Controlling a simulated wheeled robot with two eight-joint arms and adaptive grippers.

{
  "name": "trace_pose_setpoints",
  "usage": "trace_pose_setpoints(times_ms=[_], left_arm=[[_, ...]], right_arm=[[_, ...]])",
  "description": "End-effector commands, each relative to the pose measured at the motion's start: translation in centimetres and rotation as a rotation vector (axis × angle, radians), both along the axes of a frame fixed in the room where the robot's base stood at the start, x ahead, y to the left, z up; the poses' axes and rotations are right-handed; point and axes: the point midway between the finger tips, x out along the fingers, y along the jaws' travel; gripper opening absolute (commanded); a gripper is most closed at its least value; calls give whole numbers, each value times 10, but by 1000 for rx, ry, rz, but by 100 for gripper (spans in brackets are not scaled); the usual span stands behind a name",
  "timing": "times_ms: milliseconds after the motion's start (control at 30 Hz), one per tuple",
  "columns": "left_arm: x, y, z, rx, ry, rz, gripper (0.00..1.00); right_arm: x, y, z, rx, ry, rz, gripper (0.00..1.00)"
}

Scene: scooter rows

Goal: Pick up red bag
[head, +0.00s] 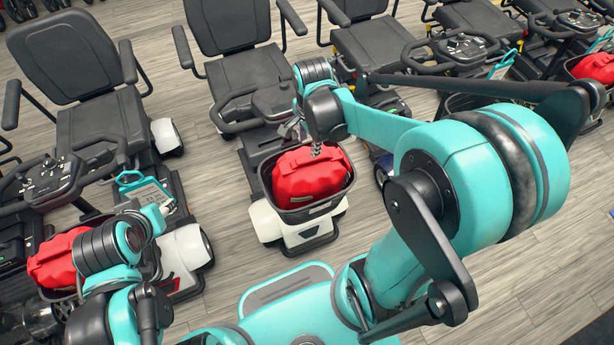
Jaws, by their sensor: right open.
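A red bag (312,175) sits in the black basket (307,213) at the front of the middle scooter. My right gripper (312,146) is over the bag's back upper edge, pointing down, with its jaws open. The arm hides part of the gripper, and I cannot tell whether a fingertip touches the bag. Another red bag (55,258) lies in the left scooter's basket, partly hidden by my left arm. A third red bag (597,68) is in a basket at the far right. My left gripper (158,212) is near the left scooter's front; its fingers are not clear.
Black mobility scooters stand in a row, including the left one (98,125) and the middle one (240,75). Handlebars and armrests crowd the space around the baskets. Bare wood-look floor (225,215) shows between the left and middle scooters and at the lower right.

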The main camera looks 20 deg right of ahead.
Motion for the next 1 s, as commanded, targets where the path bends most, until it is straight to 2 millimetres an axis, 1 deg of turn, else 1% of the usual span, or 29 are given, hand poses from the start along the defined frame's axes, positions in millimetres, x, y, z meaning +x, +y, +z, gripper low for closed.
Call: trace_pose_setpoints(times_ms=[33,167,333,533,700,800,1000], left_arm=[[0,0,7,0,0,0,40],[0,0,10,0,0,0,40],[0,0,1,0,0,0,40],[0,0,-8,0,0,0,40],[0,0,-23,0,0,0,40],[0,0,-27,0,0,0,40],[0,0,-25,0,0,0,40]], right_arm=[[3,-2,1,5,22,-56,43],[6,-5,-7,10,56,-152,43],[7,-5,-28,11,64,-174,43],[10,-4,-46,10,62,-172,43],[15,-4,-74,10,62,-172,43],[14,-4,-85,10,61,-171,43],[14,-4,-85,10,61,-171,43]])
